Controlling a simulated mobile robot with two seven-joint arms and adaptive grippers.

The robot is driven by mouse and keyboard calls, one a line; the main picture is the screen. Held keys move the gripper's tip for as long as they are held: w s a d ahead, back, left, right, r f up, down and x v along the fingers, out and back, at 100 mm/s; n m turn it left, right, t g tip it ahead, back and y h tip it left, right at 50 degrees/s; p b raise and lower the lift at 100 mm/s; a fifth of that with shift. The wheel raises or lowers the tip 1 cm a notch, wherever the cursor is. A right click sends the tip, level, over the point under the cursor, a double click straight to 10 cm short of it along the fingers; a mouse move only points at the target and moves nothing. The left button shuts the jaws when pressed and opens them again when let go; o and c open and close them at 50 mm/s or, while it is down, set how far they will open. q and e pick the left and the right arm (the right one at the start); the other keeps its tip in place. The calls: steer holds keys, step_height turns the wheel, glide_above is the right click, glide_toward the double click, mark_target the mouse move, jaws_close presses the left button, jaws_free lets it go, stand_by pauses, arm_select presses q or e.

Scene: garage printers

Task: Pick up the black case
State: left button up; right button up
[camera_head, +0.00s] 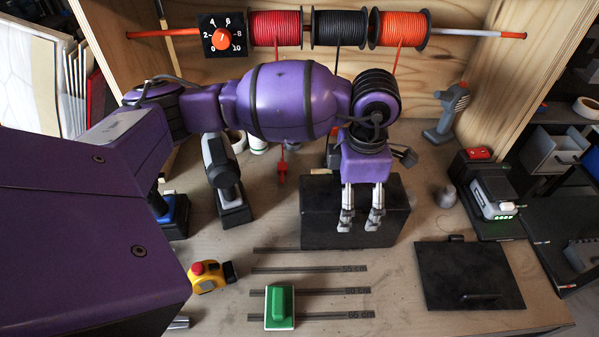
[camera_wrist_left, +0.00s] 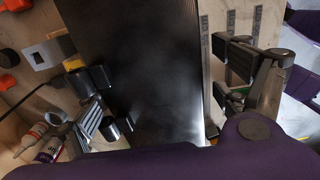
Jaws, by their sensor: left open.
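The black case (camera_head: 320,215), a dark box with a flat top, stands on the workbench near the middle in the head view. My left gripper (camera_head: 360,222) points down over its right part, with its two fingers apart. In the left wrist view the case (camera_wrist_left: 155,60) fills the middle, and my left gripper (camera_wrist_left: 175,92) has one finger on each side of it. I cannot tell whether the fingers touch the case. My right gripper is not in view.
A flat black panel with a handle (camera_head: 470,277) lies to the right on the workbench (camera_head: 400,310). A drill (camera_head: 447,112), a charger (camera_head: 492,197) and wire spools (camera_head: 339,28) are behind.

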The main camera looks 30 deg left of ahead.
arm_select(q)
step_height(320, 180, down, 3)
steer(key=shift+w+f, duration=0.1)
steer(key=shift+f, duration=0.05)
steer(key=shift+c, duration=0.3)
steer(key=c, duration=1.3)
steer(key=shift+d, duration=0.1)
